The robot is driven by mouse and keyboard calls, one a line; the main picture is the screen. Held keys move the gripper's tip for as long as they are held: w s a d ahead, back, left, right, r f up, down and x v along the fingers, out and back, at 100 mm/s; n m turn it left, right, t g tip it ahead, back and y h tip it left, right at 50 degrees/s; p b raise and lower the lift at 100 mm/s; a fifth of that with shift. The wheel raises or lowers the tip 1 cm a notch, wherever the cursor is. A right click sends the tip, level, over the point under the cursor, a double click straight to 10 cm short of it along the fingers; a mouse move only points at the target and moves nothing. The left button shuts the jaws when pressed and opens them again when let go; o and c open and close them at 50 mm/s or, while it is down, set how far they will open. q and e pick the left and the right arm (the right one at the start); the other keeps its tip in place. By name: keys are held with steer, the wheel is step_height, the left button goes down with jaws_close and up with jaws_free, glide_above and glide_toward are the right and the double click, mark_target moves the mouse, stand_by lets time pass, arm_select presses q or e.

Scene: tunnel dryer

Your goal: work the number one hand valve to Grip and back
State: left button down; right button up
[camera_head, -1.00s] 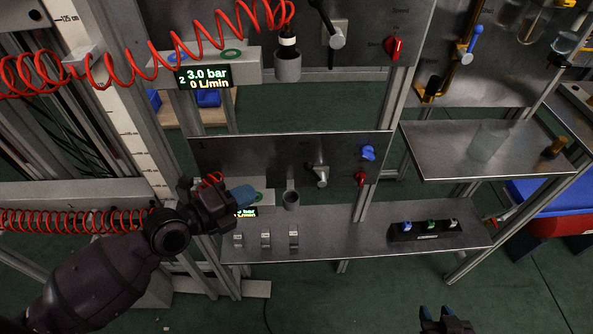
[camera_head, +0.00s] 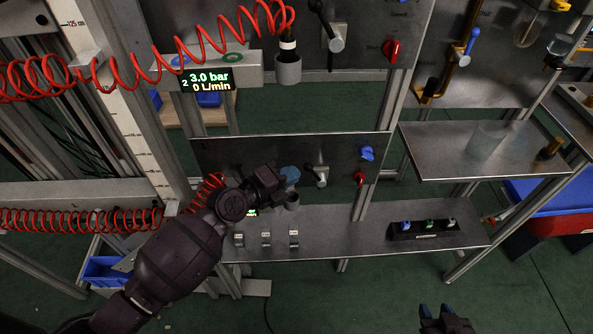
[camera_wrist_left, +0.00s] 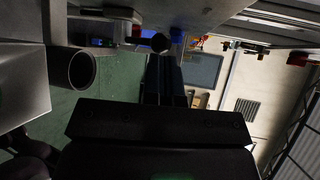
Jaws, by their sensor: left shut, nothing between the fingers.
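The lower panel (camera_head: 232,150) carries a hand valve (camera_head: 321,174) with a pale round hub; its handle is small and its exact position is hard to make out. My left gripper (camera_head: 290,174) is shut and empty, its blue fingertips just left of the valve and apart from it, as far as I can tell. In the left wrist view the dark fingers (camera_wrist_left: 165,75) point at a dark round end (camera_wrist_left: 160,42), possibly the valve's handle. My right gripper (camera_head: 436,311) is at the bottom edge, its fingertips apart, empty.
A grey cup holder (camera_head: 291,200) sits beside my left gripper and shows in the wrist view (camera_wrist_left: 78,68). A red knob (camera_head: 360,178) and blue knob (camera_head: 367,153) are right of the valve. The shelf (camera_head: 340,235) below holds small clips and a black block (camera_head: 424,230).

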arm_select(q)
steer(key=shift+x, duration=1.05)
steer(key=shift+r+p, duration=0.25)
steer(key=shift+p, duration=0.25)
steer(key=shift+d, duration=0.15)
